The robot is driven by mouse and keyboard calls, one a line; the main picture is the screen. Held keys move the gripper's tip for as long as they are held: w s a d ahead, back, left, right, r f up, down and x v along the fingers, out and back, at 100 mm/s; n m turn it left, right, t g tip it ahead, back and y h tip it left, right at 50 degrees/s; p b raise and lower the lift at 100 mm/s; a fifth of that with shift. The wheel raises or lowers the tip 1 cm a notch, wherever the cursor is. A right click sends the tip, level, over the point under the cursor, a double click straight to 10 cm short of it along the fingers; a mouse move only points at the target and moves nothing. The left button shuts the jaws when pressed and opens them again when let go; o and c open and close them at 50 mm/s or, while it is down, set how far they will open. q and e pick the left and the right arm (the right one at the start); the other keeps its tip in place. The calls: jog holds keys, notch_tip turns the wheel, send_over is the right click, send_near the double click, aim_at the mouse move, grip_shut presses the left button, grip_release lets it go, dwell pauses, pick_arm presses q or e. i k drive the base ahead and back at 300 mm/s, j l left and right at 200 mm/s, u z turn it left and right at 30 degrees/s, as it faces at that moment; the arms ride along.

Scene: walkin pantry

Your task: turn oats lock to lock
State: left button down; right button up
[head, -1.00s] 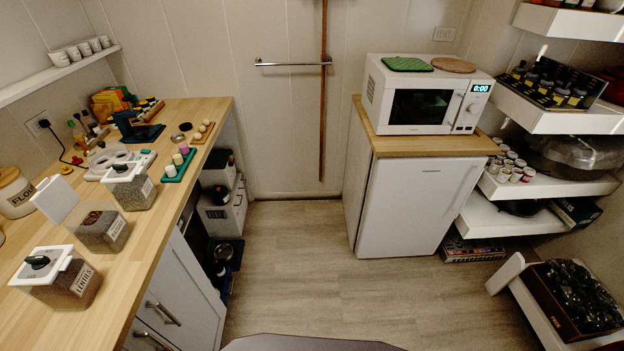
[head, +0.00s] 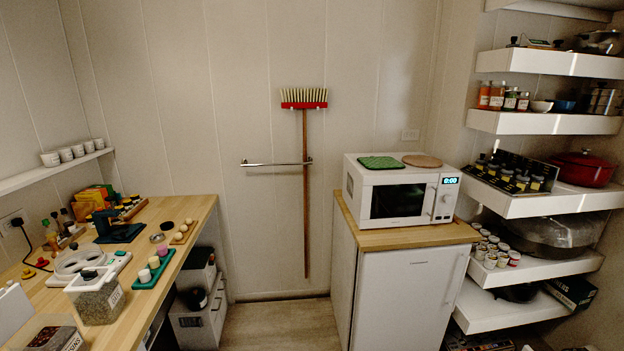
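No jar can be read as oats in the head view. A clear square jar (head: 97,299) with a white lid and dark knob stands upright on the left counter, holding greyish-green contents. Its side label is too small to read. In front of it, a second jar (head: 45,337) with dark red-brown contents is cut by the bottom edge. A white lid panel (head: 12,309) stands raised beside it, cut by the left edge. Neither of my grippers is in view.
The wooden counter (head: 190,212) also carries a green tray (head: 153,270) with small cups and a white burner-like unit (head: 75,262). A microwave (head: 400,188) stands on a cabinet at right. Loaded shelves (head: 545,205) line the right wall. Floor between is clear.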

aim_at(88, 275)
jog(key=u, duration=1.4)
jog(key=j+z, duration=0.15)
jog(key=z, duration=0.3)
jog(key=k+l, duration=0.05)
